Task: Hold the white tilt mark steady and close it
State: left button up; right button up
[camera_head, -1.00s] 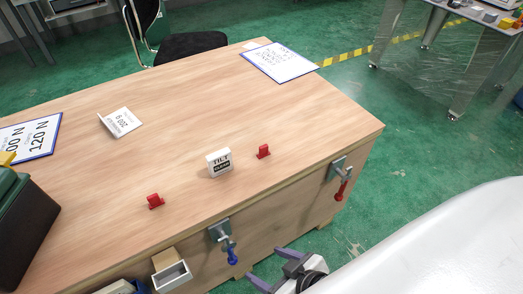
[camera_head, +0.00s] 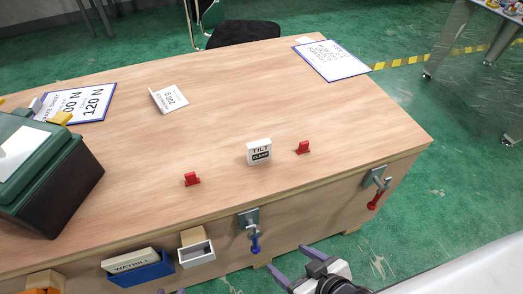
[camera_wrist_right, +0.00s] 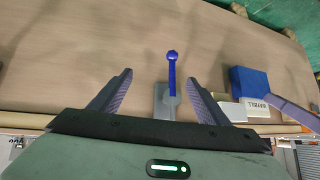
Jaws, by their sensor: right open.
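The white tilt mark (camera_head: 259,152) is a small upright block with TILT lettering and a dark label, standing on the wooden bench (camera_head: 330,112) near its front edge. One red piece (camera_head: 192,179) stands to its left and another red piece (camera_head: 303,147) to its right. My right gripper (camera_head: 293,264) is open and empty, low in front of the bench and apart from the mark. In the right wrist view, its spread fingers (camera_wrist_right: 162,98) flank a blue-handled clamp (camera_wrist_right: 172,75) without visibly gripping it. Only a bit of my left gripper (camera_head: 173,291) shows at the bottom edge.
The blue-handled clamp (camera_head: 252,230) and a red-handled clamp (camera_head: 376,186) stick out from the bench front. A blue WAYBILL box (camera_head: 140,272) and a small open tray (camera_head: 197,255) are on the front left. A green case (camera_head: 45,170) stands left. The bench middle is mostly clear.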

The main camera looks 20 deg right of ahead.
aim_at(259, 151)
jog(key=k, duration=1)
jog(key=z, duration=1.95)
jog(key=i, duration=1.35)
jog(key=u, duration=2.55)
jog(key=i, duration=0.5)
